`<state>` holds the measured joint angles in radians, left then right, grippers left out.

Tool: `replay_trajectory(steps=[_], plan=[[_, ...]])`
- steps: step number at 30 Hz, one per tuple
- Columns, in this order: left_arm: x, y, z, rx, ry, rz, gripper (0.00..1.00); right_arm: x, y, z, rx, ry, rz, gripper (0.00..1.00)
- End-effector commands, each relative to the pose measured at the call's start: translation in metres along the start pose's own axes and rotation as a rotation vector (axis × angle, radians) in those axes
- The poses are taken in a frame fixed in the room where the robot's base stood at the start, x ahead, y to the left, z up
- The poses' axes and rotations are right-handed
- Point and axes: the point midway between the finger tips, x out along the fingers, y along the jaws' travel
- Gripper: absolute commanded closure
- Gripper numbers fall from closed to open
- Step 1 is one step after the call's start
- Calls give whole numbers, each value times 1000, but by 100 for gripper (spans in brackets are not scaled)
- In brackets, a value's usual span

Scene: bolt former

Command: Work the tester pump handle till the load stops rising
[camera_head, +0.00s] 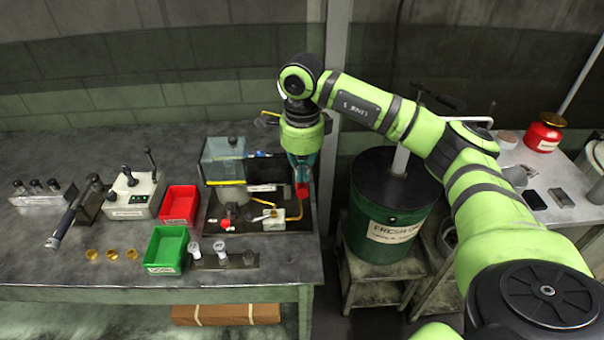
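A bench rig in a dark tray (262,228) stands at the right end of the workbench. It has a clear box (222,158), yellow pipes and a small pale block (274,223). My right arm reaches in from the right, and my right gripper (302,178) points down over the rig's right side. A small red part (302,190) shows at its tip; I cannot tell whether it is a handle's grip or whether the fingers are closed on it. The pump handle is not clearly visible, and no load reading is legible. My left gripper is out of view.
Red bin (180,206) and green bin (166,250) stand left of the rig, near a lever box (135,195) and several brass pieces (111,254). A dark green drum (384,220) stands right of the bench, below my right arm. A post (333,110) rises behind.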

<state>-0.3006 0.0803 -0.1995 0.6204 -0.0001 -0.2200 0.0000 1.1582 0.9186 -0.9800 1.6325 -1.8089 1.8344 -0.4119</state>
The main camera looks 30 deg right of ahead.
Motion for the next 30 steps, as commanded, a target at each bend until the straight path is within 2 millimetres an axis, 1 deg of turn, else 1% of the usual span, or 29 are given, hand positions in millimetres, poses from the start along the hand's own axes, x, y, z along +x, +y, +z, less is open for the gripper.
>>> replay_trajectory(steps=[1,3,6,30], plan=[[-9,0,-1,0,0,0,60,-11,0,0,-1,-1,0,100],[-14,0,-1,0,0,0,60,-19,0,1,-1,-2,-1,100],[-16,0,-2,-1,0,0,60,-24,0,0,-1,-1,0,100],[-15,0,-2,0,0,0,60,-22,0,0,-1,-1,0,100]])
